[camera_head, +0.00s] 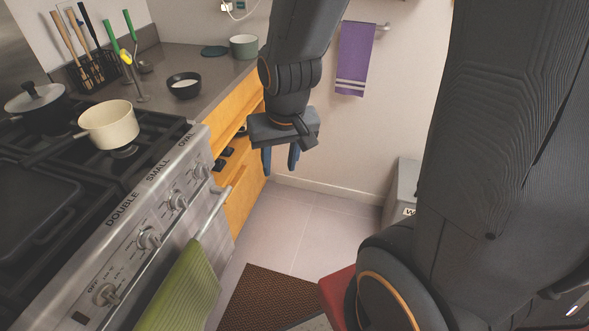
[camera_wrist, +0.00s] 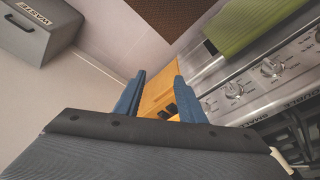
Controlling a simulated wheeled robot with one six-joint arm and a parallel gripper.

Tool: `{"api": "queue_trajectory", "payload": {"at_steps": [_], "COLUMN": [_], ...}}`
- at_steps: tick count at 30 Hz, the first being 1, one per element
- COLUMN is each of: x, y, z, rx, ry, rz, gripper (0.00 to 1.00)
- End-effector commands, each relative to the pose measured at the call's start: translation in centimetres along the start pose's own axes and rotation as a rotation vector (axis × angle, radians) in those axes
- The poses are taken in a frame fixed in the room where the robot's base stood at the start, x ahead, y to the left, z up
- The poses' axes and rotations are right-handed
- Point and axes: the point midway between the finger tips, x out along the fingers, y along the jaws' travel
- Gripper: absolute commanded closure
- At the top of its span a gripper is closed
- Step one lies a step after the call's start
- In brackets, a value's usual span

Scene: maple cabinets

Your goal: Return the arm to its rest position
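My gripper (camera_head: 281,160) hangs from my dark grey arm in the upper middle of the head view, pointing down. Its two blue fingers are apart with nothing between them. In the wrist view my gripper (camera_wrist: 157,95) also shows open and empty. It hangs in front of the wooden cabinet (camera_head: 240,185), to the right of the stove, above the floor. The cabinet shows past the fingers in the wrist view, with dark items in an opening.
The stove (camera_head: 165,205) carries a cream pot (camera_head: 108,125) and a dark lidded pot (camera_head: 38,105). A green towel (camera_head: 180,290) hangs from its handle. The counter holds a dark bowl (camera_head: 184,85). A grey waste bin (camera_head: 402,185) stands by the wall.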

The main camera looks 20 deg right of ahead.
Motion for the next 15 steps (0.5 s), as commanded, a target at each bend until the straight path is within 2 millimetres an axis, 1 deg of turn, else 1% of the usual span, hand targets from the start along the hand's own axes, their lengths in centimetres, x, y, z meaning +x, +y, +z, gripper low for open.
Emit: {"api": "queue_trajectory", "payload": {"at_steps": [1, 3, 6, 9, 15], "x": [-0.7, -1.3, -1.7, -1.8, -1.8], "y": [0.9, 1.7, 2.2, 2.2, 2.2], "z": [1.1, 2.5, 3.6, 3.9, 3.8], "rx": [-0.026, -0.060, -0.086, -0.094, -0.093], "ry": [-0.039, -0.086, -0.123, -0.133, -0.131], "rz": [0.008, 0.014, 0.015, 0.015, 0.014], "gripper": [0.64, 0.64, 0.64, 0.64, 0.64]}}
